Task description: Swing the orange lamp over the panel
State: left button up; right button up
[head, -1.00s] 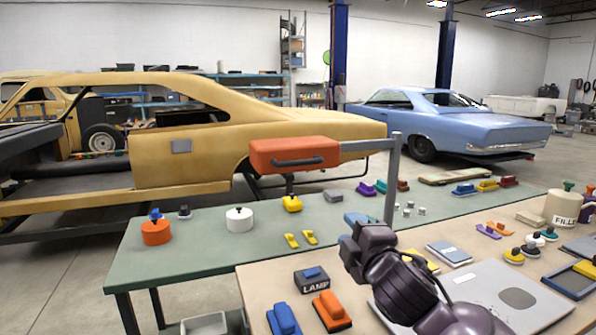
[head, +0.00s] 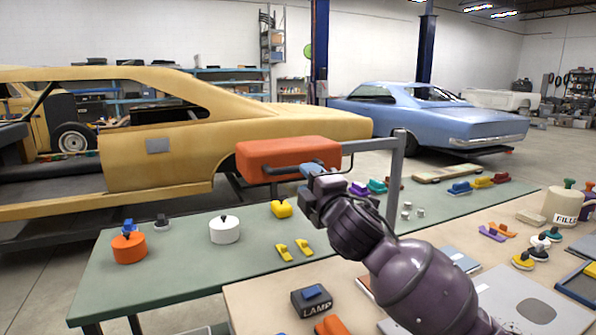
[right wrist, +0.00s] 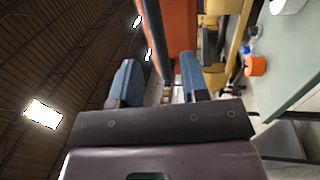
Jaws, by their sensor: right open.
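The orange lamp (head: 290,152) hangs from a grey arm on an upright post (head: 394,180), above the green table. A dark handle bar runs along its front. My right gripper (head: 308,172) is at the right part of this handle, open. In the right wrist view the dark bar (right wrist: 153,38) runs up between the two spread blue fingers (right wrist: 158,78), with the orange lamp (right wrist: 182,25) just beyond. I cannot tell whether the fingers touch it. A flat grey panel with a darker oval (head: 515,300) lies on the tan table at lower right. My left gripper is out of view.
A dark box marked LAMP (head: 312,300) with a blue top stands on the tan table. The green table (head: 180,275) holds an orange pot (head: 129,248), a white pot (head: 224,230) and yellow blocks. A cream FILL container (head: 562,206) stands far right.

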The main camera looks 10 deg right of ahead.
jog(key=shift+b+x, duration=0.3)
jog(key=shift+x, duration=2.4)
grip_shut()
